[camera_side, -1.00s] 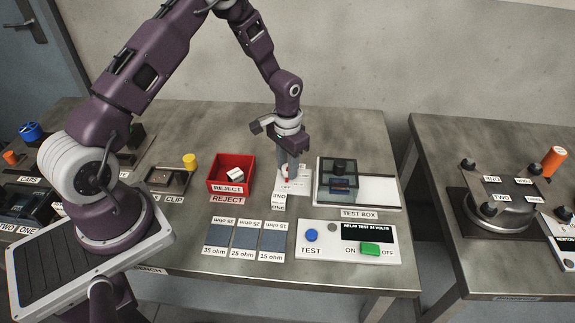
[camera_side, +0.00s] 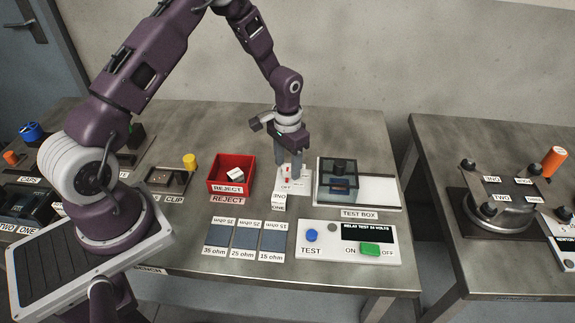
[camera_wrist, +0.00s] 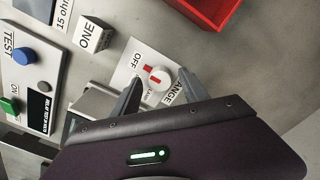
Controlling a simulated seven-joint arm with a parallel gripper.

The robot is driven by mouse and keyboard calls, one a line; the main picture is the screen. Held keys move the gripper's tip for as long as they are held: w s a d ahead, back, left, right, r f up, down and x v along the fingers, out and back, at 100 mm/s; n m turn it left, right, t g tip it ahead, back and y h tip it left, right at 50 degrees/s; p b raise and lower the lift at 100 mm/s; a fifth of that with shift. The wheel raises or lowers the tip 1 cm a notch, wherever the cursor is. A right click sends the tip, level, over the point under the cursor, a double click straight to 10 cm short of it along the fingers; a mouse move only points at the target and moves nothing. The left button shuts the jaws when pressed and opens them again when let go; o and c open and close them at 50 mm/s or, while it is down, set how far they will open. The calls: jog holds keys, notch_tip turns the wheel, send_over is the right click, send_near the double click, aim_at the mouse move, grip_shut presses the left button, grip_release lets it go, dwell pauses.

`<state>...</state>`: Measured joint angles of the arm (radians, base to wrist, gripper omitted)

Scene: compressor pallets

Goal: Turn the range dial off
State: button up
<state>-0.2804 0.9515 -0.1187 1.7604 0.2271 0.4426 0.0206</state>
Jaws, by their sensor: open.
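The range dial (camera_wrist: 158,78) is a round white knob with red marks, on a white plate (camera_wrist: 134,75) lettered OFF and RANGE. One red mark lies on the side of the knob towards OFF. I cannot tell its exact setting. In the side view the dial (camera_side: 287,174) shows small, partly hidden under my gripper (camera_side: 289,163). My gripper is open and points down above the dial. In the wrist view the fingertips of my gripper (camera_wrist: 160,72) stand apart on either side of the knob, with nothing held.
The test box (camera_side: 338,175) stands close to the right of the dial. A red reject bin (camera_side: 213,182) is to the left. A block marked ONE (camera_side: 279,202) stands in front, and a test panel (camera_side: 307,252) is at the front right.

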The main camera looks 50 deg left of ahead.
aim_at(288, 168)
notch_tip(288, 168, up, 7)
jog(key=shift+f, duration=0.2)
jog(key=s+d+r+t, duration=0.1)
jog(key=s+r, duration=0.2)
jog(key=r, duration=0.3)
jog(key=s+d+r+t+y, duration=0.1)
jog(key=s+d+r, duration=0.15)
jog(key=r, duration=0.45)
jog(key=s+d+r+t, duration=0.1)
jog(key=s+r, duration=0.3)
jog(key=r, duration=0.2)
jog(key=s+d+r+t, duration=0.1)
jog(key=s+d+r, duration=0.1)
jog(key=s, duration=0.6)
jog(key=s+d+r+t+h, duration=0.1)
jog(key=s+d+r, duration=0.1)
jog(key=s, duration=0.6)
jog(key=shift+s+r+t, duration=0.3)
jog(key=shift+s+r, duration=0.05)
jog(key=shift+r, duration=0.35)
